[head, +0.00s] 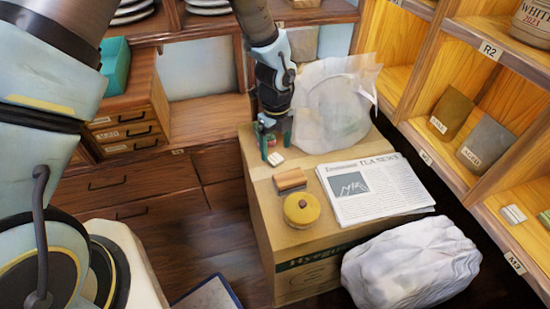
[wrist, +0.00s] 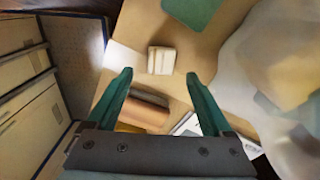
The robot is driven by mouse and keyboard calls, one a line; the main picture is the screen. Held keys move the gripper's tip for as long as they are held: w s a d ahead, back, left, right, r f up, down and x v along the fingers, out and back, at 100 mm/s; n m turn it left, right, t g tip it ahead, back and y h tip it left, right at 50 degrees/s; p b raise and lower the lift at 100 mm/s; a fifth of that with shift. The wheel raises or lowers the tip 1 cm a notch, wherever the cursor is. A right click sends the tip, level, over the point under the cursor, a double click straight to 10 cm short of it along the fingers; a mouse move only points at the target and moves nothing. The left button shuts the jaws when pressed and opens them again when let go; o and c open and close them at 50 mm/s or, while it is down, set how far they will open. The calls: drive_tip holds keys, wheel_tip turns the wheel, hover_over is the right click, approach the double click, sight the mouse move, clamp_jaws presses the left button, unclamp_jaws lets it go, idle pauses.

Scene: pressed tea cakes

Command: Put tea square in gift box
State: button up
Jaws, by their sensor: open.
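A small pale tea square (head: 276,158) lies on top of a cardboard carton (head: 262,205). In the wrist view the tea square (wrist: 161,60) shows a banded wrapper and lies just beyond the fingertips, roughly centred between them. My gripper (head: 275,149) is open and empty, pointing down close above the tea square. Its green fingers also show in the wrist view (wrist: 160,76), apart from the square. A teal box (head: 115,66) on the small drawer cabinet at the left may be the gift box; its inside is not clear.
Near the square on the carton are a brown block (head: 291,179), a yellow round tin (head: 303,209), a newspaper (head: 375,190) and a translucent bag (head: 335,105). A white wrapped bundle (head: 410,262) is in front. Labelled shelves (head: 470,52) stand at the right.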

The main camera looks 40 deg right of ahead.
sight(276, 159)
drive_tip(key=shift+w+f+p, duration=0.1)
drive_tip(key=shift+f+p, duration=0.25)
drive_tip(key=shift+f, duration=1.55)
drive_tip(key=shift+c, duration=0.2)
clamp_jaws()
